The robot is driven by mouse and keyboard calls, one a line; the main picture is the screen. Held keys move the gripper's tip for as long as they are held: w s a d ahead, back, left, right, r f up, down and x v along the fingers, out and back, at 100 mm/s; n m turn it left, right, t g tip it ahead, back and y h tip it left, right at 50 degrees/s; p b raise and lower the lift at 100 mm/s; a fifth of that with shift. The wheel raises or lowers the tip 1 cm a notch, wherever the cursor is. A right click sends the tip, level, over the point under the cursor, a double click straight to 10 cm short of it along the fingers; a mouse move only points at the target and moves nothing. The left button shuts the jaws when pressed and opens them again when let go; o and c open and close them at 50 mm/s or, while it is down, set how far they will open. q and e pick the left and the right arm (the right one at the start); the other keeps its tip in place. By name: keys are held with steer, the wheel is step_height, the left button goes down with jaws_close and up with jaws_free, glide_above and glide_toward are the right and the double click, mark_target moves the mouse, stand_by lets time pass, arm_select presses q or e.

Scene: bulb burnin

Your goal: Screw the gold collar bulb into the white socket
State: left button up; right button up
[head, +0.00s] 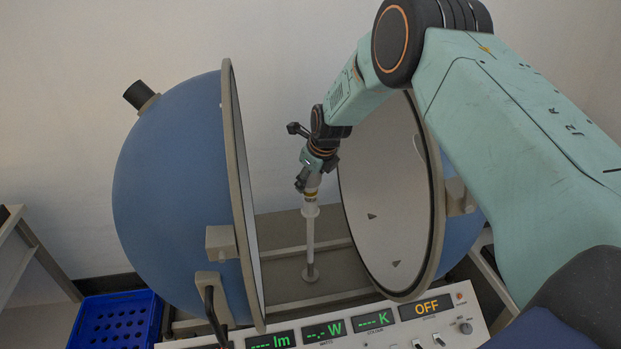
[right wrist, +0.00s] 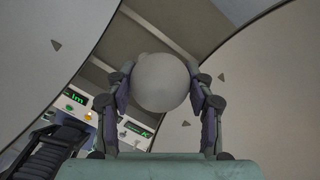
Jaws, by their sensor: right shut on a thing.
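My right gripper (head: 315,172) reaches in from the right, between the two halves of the blue sphere. It is shut on the gold collar bulb, whose round white globe (right wrist: 162,82) sits between both fingers in the right wrist view. In the head view the gold collar (head: 311,193) shows below the fingers, directly above the white socket (head: 310,211). The socket tops a thin upright post in the middle. The collar appears to meet the socket's top; how deep it sits I cannot tell. The globe hides the socket in the right wrist view. My left gripper is not in view.
The left sphere half (head: 175,190) and the right half's pale inner face (head: 385,200) stand open on either side. A control panel (head: 385,337) in front shows OFF and blank readings. A blue crate (head: 120,322) is at lower left.

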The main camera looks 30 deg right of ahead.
steer(key=o, duration=0.9)
steer(key=shift+w+r, duration=0.2)
steer(key=shift+w, duration=0.05)
steer(key=shift+o, duration=0.6)
steer(key=shift+f, duration=0.15)
steer(key=shift+s, duration=0.1)
steer(key=n+b, duration=0.2)
steer(key=b, duration=0.1)
steer(key=n+y+b, duration=0.1)
steer(key=n+b, duration=0.1)
steer(key=b, duration=0.1)
steer(key=shift+f+y, duration=0.3)
steer(key=shift+f, duration=0.05)
steer(key=n+b, duration=0.1)
steer(key=n, duration=0.1)
steer(key=n+g+y+b, duration=0.1)
steer(key=n, duration=0.1)
steer(key=shift+s+r, duration=0.15)
steer(key=shift+r, duration=0.05)
steer(key=n+g, duration=0.1)
steer(key=n, duration=0.1)
steer(key=n+g+y+b, duration=0.1)
steer(key=n, duration=0.2)
steer(key=shift+a+y, duration=0.1)
steer(key=shift+y, duration=0.2)
steer(key=shift+a+r+n+g, duration=0.1)
steer(key=shift+n+g, duration=0.2)
steer(key=shift+n, duration=0.7)
